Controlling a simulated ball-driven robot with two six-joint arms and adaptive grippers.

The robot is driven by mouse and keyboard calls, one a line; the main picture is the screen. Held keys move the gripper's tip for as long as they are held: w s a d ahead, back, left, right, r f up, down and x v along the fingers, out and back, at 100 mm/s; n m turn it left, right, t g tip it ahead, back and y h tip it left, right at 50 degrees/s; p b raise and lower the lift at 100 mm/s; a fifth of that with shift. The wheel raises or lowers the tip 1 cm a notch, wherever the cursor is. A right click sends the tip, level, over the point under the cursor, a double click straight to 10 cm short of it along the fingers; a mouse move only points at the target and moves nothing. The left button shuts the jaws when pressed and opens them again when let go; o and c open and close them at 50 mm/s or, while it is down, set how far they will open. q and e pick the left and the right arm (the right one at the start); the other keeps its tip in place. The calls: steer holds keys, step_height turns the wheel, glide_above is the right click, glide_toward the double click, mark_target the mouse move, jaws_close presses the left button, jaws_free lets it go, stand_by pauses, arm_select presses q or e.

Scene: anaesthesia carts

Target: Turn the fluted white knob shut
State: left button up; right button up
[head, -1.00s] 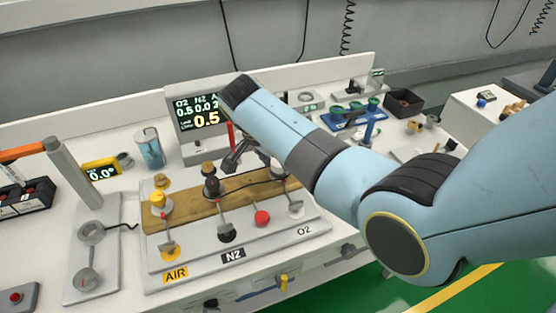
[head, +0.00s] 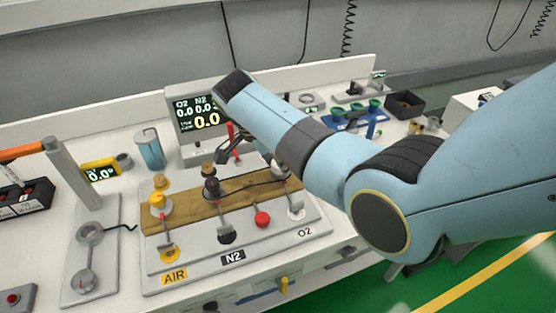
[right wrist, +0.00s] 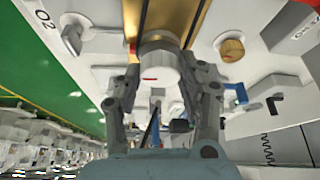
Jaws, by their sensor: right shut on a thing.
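The fluted white knob (right wrist: 160,68) sits between the two fingers of my right gripper (right wrist: 161,82) in the right wrist view, and the gripper is shut on it. The display (head: 203,115) behind shows 0.0 for O2 and N2 and a large 0.0. My left gripper is not in view.
A red upright rod (head: 233,142) stands close to my right gripper. Levers with yellow, black, red and white bases line the panel front. A blue canister (head: 150,150) stands left of the display.

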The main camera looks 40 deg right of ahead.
steer(key=o, duration=1.2)
steer(key=v, duration=1.2)
steer(key=shift+r, duration=0.1)
